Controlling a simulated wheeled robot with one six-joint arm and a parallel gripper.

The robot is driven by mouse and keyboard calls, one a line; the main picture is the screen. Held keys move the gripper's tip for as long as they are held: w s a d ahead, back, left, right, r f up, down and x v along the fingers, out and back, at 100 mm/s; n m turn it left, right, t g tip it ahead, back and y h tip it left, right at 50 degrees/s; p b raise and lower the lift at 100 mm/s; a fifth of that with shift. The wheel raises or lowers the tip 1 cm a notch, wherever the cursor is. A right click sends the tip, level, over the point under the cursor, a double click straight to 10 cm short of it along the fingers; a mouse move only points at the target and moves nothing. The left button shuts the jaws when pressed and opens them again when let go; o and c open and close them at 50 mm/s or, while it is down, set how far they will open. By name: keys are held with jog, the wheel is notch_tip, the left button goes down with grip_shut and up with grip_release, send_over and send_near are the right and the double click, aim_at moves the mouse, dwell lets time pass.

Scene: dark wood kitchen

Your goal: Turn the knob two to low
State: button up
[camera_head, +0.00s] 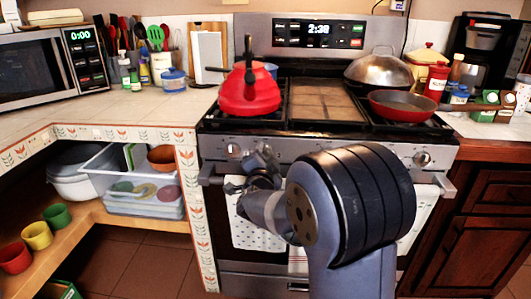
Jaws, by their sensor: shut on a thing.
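The stove's front panel (300,148) carries a row of round knobs. The leftmost knob (233,150) and the right-hand knob (421,159) show clearly. My gripper (262,160) is at the panel, just right of the leftmost knob, at the second knob position. Its jaws are shut on what appears to be the second knob, which is mostly hidden behind the fingers. The pointer and setting of that knob cannot be read. My arm hides the middle of the panel and any knobs there.
A red kettle (249,92) stands on the left burner, a red pan (404,106) and a domed lid (379,69) on the right. The oven handle (213,180) runs just below the knobs.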

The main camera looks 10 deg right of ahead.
jog(key=shift+n+p, duration=0.3)
jog(key=shift+n, duration=0.4)
jog(key=o, duration=0.9)
jog(key=shift+o, duration=0.2)
jog(key=p+v, duration=0.1)
jog(key=v, duration=1)
jog(key=shift+w, duration=0.15)
